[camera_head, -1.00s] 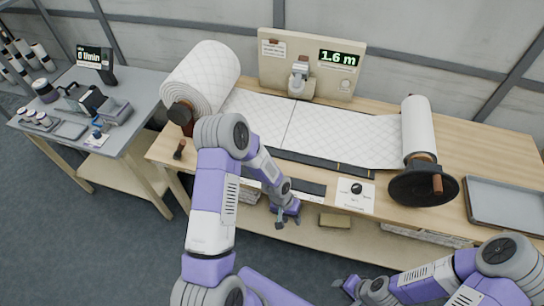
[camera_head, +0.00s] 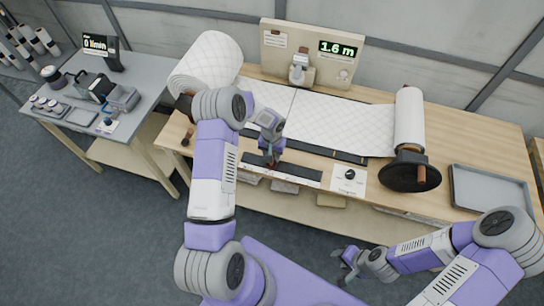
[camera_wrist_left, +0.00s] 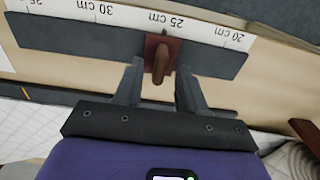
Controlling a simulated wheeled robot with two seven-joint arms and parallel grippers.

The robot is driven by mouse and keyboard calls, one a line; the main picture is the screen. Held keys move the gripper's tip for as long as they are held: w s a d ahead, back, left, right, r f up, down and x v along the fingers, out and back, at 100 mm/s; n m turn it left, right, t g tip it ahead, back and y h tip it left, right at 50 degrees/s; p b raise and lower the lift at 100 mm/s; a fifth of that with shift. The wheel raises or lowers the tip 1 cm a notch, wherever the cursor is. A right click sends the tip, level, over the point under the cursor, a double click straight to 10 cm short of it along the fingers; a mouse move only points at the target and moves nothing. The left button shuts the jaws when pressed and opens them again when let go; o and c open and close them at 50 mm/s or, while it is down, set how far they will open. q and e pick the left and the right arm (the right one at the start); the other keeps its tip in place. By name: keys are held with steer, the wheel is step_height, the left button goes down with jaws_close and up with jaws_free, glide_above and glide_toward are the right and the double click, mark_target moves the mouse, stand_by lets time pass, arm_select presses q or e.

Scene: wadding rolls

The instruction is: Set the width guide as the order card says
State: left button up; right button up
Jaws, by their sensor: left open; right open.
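The width guide, a dark flat bar (camera_wrist_left: 90,38) with a red-brown knob (camera_wrist_left: 160,58), lies along a white centimetre scale (camera_wrist_left: 205,27) in the left wrist view. The knob is near the 25 cm mark. My left gripper (camera_wrist_left: 160,72) is open, with its fingers on either side of the knob's near end. In the head view, my left gripper (camera_head: 271,160) is at the table's front edge and partly hides the guide (camera_head: 295,171). My right gripper (camera_head: 346,262) is open and empty in front of the table. No readable order card shows; a small-print paper (camera_head: 275,39) is on the back board.
White quilted wadding (camera_head: 330,122) runs from the big roll (camera_head: 212,58) to the roll with a black crank wheel (camera_head: 413,177). A display reads 1.6 m (camera_head: 338,48). A dial card (camera_head: 349,180) and a grey tray (camera_head: 490,188) are on the right. A side table (camera_head: 85,125) stands left.

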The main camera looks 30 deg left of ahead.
arm_select(q)
steer(key=shift+f, duration=1.1)
jaws_close()
